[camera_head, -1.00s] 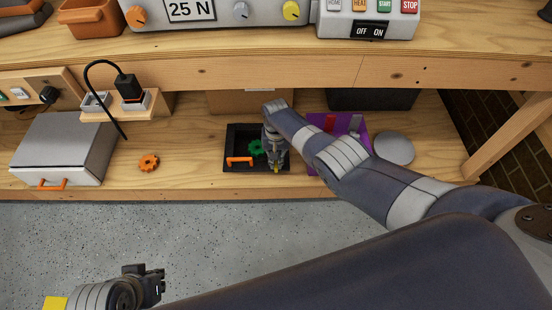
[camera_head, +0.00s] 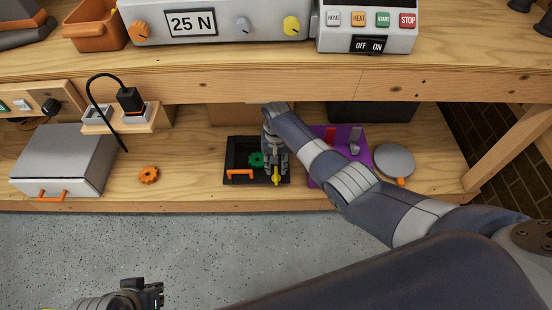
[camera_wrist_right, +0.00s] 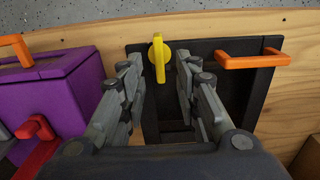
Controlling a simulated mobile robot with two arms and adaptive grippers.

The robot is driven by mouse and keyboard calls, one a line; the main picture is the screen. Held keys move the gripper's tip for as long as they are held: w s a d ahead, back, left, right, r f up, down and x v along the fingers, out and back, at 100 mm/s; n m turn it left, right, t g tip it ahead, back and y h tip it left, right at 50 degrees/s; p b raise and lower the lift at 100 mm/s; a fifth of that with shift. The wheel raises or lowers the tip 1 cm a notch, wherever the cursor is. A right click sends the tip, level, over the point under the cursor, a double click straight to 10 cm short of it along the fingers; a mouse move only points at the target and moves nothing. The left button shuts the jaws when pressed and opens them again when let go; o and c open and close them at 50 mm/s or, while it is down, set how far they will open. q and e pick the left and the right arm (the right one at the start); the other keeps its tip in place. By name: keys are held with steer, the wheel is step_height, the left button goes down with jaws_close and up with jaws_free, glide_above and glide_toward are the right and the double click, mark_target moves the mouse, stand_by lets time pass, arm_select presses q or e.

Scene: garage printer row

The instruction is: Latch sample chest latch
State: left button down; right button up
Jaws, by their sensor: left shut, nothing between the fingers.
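A black chest (camera_head: 228,160) with an orange handle (camera_head: 240,173) on its front stands on the lower shelf; a green gear (camera_head: 256,159) shows inside it. A yellow latch (camera_head: 276,179) sits at its front edge and also shows in the right wrist view (camera_wrist_right: 158,56), standing lengthwise there. My right gripper (camera_head: 274,166) is over the chest's front right part. In the right wrist view its fingers (camera_wrist_right: 158,72) are apart, one on each side of the latch, with gaps visible. My left gripper (camera_head: 153,292) is shut and empty, low in front of the shelf.
Right of the chest is a purple box (camera_head: 316,172) with a red lever (camera_head: 330,136), partly behind my right arm. A grey chest (camera_head: 64,157), an orange gear (camera_head: 148,175) and a grey disc (camera_head: 395,159) share the shelf. The upper shelf edge (camera_head: 230,82) overhangs.

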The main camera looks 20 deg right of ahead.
mark_target(276, 173)
steer(key=shift+r, duration=1.65)
